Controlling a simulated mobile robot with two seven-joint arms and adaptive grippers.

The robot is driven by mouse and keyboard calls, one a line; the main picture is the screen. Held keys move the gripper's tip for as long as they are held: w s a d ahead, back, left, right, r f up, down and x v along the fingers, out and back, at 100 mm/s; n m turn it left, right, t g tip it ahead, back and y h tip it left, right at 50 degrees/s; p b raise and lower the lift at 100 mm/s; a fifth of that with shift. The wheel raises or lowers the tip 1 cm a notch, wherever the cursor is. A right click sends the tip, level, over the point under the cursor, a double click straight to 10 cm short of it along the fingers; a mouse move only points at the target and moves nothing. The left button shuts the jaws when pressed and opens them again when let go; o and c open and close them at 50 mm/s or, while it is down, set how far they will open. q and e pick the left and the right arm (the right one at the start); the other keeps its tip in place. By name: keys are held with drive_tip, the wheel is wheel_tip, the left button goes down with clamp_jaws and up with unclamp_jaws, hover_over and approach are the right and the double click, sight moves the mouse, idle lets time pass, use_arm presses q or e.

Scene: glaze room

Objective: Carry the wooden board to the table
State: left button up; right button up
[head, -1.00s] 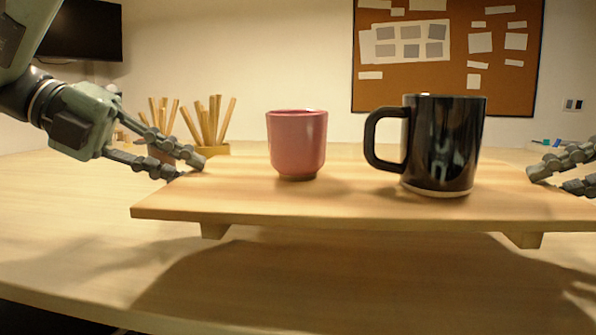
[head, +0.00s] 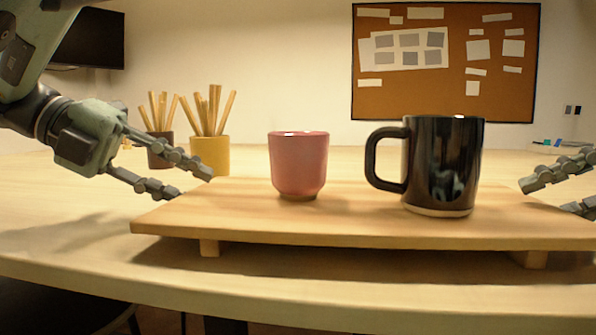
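The wooden board (head: 330,222) lies level across the middle of the head view, low over the pale table (head: 60,238). Its short feet appear to rest on the table, with a narrow shadow beneath. A pink cup (head: 298,166) and a black mug (head: 444,165) stand upright on it. My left gripper (head: 194,182) is at the board's left edge, its fingers spread apart and holding nothing that I can see. My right gripper (head: 550,196) is at the right edge of the view by the board's right side, fingers apart; the rest of it is cut off.
A yellow pot (head: 210,156) and a dark pot (head: 160,153) with wooden sticks stand behind my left gripper. Small coloured items (head: 558,142) lie at the back right. A corkboard (head: 445,62) hangs on the wall. The table's front edge is close before the board.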

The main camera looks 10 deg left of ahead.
use_arm(q)
drive_tip(key=shift+o, duration=0.5)
drive_tip(key=shift+s+a+r, duration=0.1)
drive_tip(key=shift+a+r, duration=0.05)
drive_tip(key=shift+r, duration=0.05)
use_arm(e)
drive_tip(key=shift+o, duration=0.6)
drive_tip(key=shift+d+r, duration=0.1)
drive_tip(key=shift+r, duration=0.15)
use_arm(q)
drive_tip(key=shift+a+r, duration=0.1)
drive_tip(key=shift+a, duration=0.15)
use_arm(e)
drive_tip(key=shift+d, duration=0.25)
use_arm(q)
drive_tip(key=v, duration=1.1)
drive_tip(key=shift+s, duration=0.2)
use_arm(e)
drive_tip(key=v, duration=1.1)
drive_tip(key=shift+s+d+r, duration=0.25)
drive_tip(key=shift+s, duration=0.05)
use_arm(q)
drive_tip(key=shift+a, duration=0.15)
